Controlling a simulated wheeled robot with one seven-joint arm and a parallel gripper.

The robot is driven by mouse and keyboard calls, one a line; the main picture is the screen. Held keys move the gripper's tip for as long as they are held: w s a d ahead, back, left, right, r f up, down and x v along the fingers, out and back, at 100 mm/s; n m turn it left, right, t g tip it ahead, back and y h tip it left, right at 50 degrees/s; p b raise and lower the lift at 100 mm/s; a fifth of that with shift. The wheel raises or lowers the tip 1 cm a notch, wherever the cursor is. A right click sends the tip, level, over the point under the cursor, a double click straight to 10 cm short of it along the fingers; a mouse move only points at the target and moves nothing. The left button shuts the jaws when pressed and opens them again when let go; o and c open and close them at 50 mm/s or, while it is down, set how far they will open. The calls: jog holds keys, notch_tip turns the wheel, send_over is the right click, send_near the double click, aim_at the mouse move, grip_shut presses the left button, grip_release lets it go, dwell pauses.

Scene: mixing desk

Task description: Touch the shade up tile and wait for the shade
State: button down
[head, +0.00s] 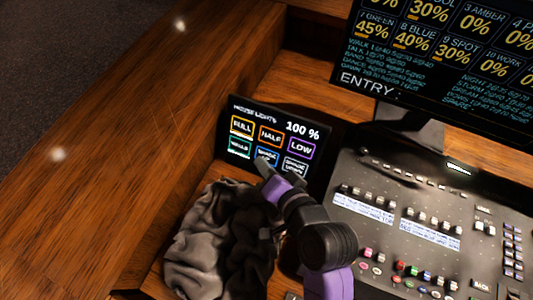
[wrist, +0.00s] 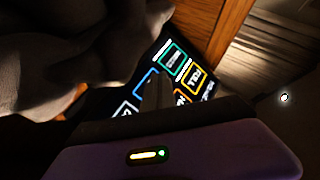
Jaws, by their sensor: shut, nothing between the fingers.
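A dark touch panel headed HOUSE LIGHTS (head: 244,112) stands tilted on the wooden desk and reads 100 %. The blue-framed middle tile of its lower row, the shade up tile (head: 267,153), is partly covered by my fingertips, so its lettering is only partly readable. It also shows blue-edged in the wrist view (wrist: 144,84). The shade down tile (head: 294,167) is to its right. My gripper (head: 263,163) is shut and empty, its tips at the lower edge of the blue tile. I cannot tell whether they touch the glass.
A crumpled grey cloth (head: 215,240) lies just below the panel, close beside my gripper. A mixing console (head: 430,210) with faders and buttons stands to the right. A large monitor (head: 450,70) stands behind it. Wooden desk edging (head: 120,150) runs along the left.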

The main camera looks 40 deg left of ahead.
jog(key=shift+w, duration=0.1)
dwell(0.7)
jog(key=shift+w+a+f, duration=0.1)
jog(key=shift+w+f, duration=0.05)
jog(key=shift+w, duration=0.15)
